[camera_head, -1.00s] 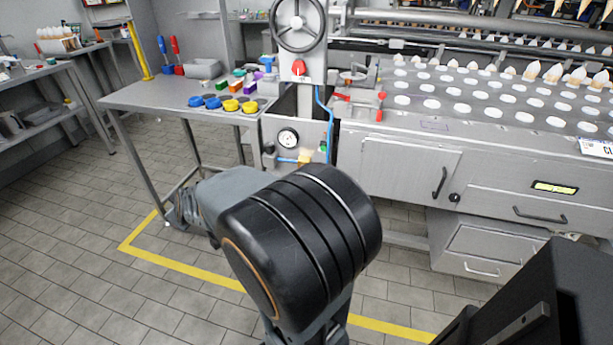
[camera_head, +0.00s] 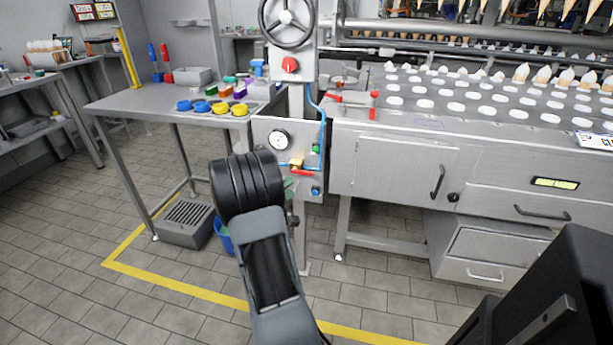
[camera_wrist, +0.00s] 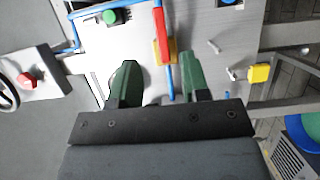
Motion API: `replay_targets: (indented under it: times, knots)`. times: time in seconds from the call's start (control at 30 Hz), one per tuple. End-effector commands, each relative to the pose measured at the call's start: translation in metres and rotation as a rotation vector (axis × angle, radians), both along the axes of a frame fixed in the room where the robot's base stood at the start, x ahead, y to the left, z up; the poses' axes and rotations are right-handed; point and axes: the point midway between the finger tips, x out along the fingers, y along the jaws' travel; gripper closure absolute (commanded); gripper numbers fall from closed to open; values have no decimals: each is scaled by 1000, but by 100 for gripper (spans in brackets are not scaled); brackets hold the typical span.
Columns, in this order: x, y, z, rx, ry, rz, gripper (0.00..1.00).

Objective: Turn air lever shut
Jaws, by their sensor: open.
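The air lever has a red handle (camera_wrist: 159,22) on a yellow valve body (camera_wrist: 164,52), set on a blue pipe on the grey panel. The handle lies roughly along the pipe. In the head view the red handle (camera_head: 303,172) shows low on the panel, under the gauge, with the yellow body (camera_head: 296,163) at its left end. My gripper (camera_wrist: 160,72) is open, its two green fingers apart and empty. In the wrist view the valve body lies just beyond the fingertips, between their lines. In the head view my arm hides most of the gripper.
A pressure gauge (camera_head: 279,140), a green button (camera_head: 315,149) and a blue button (camera_head: 315,191) sit near the lever. A red knob (camera_head: 290,65) and a handwheel (camera_head: 287,22) are above. A side table (camera_head: 140,104) stands left.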

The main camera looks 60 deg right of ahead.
Motion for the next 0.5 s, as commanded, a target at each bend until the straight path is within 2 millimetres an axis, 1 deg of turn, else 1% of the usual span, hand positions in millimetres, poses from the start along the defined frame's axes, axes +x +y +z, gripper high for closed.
replay_targets:
  times: [0.03,0.2,0.4,0.5]
  knots:
    - [-2,-11,-2,-2,-3,-4,57]
    - [-5,-44,-2,0,-3,-2,57]
    - [-7,-76,-1,-1,-3,1,57]
    - [-7,-88,-1,0,-3,2,57]
